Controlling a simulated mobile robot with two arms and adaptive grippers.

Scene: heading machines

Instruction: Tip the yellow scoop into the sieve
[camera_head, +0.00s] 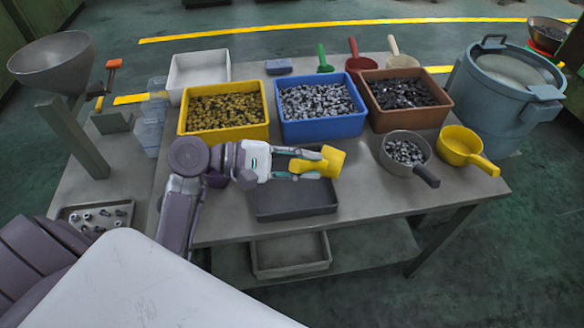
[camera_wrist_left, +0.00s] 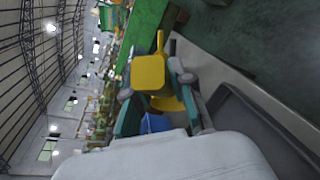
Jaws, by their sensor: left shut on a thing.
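My left gripper (camera_head: 292,164) is shut on the yellow scoop (camera_head: 331,159), holding it over the table, at the back edge of a dark tray (camera_head: 296,214). The scoop also shows between the fingers in the left wrist view (camera_wrist_left: 150,73); its inside and any contents are hidden. A grey round pan with a dark handle (camera_head: 427,175) holds metal bits at the right. A yellow round pan with a handle (camera_head: 484,165) stands beside it. No mesh shows, so I cannot tell which vessel is the sieve. My right gripper is not in view.
Yellow (camera_head: 224,136), blue (camera_head: 321,130) and brown (camera_head: 409,118) bins of small parts line the back, with several scoops behind them. A grey funnel (camera_head: 50,55) stands left, a lidded blue-grey drum (camera_head: 500,108) right. The right front tabletop is clear.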

